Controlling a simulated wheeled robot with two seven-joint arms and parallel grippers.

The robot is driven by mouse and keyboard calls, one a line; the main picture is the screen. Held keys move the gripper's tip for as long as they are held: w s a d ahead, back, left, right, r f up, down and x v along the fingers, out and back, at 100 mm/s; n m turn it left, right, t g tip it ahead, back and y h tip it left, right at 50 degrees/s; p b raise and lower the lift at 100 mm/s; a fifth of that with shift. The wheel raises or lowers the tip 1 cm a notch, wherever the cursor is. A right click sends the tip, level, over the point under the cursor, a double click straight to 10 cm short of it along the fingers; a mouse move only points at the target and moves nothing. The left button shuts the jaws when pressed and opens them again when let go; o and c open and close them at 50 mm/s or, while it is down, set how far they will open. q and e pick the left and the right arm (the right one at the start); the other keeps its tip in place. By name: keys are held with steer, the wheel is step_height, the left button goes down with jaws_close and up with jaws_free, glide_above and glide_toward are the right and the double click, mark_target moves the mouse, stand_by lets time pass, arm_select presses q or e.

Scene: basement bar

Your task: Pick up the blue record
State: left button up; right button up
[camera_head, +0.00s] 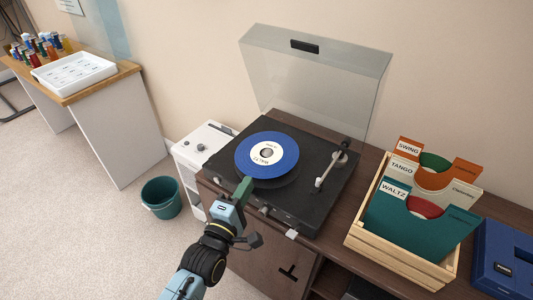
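The blue record (281,146) has a white label and lies over the platter of the black turntable (313,205). A dark rim shows below its near edge; I cannot tell if the record rests flat or is slightly raised. My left gripper (244,187) reaches in from below, with its green fingertips at the record's near left edge. The fingers overlap in this view, so their gap and any hold on the record are hidden. My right gripper is out of view.
The turntable's clear lid (314,80) stands open behind it. The tonearm (328,165) is to the record's right. A wooden crate (399,259) with several record sleeves stands at right, beside a blue case (504,262). A teal bin (161,197) stands on the floor at left.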

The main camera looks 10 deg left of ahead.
arm_select(q)
steer(key=w, duration=0.4)
steer(key=shift+d+r, duration=0.1)
steer(key=shift+d, duration=0.15)
jaws_close()
